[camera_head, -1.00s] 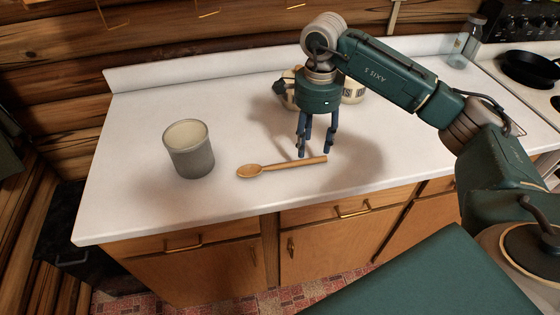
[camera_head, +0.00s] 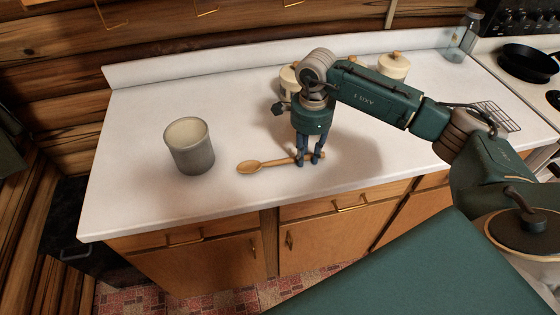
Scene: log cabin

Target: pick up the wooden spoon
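The wooden spoon (camera_head: 250,167) lies flat on the white counter, its bowl to the left and its handle running right. My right gripper (camera_head: 308,162) points straight down at the handle's right part, fingertips low at counter level. The fingers cover part of the handle, and a bit of its end shows just right of them. A narrow gap shows between the fingers. I cannot tell whether they press on the handle. My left gripper is not in view.
A grey cup (camera_head: 189,148) stands left of the spoon. Cream canisters (camera_head: 393,66) stand behind my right arm. A glass bottle (camera_head: 465,38) and a stove with a black pan (camera_head: 528,62) are at the right. The counter (camera_head: 135,205) is clear at the front left.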

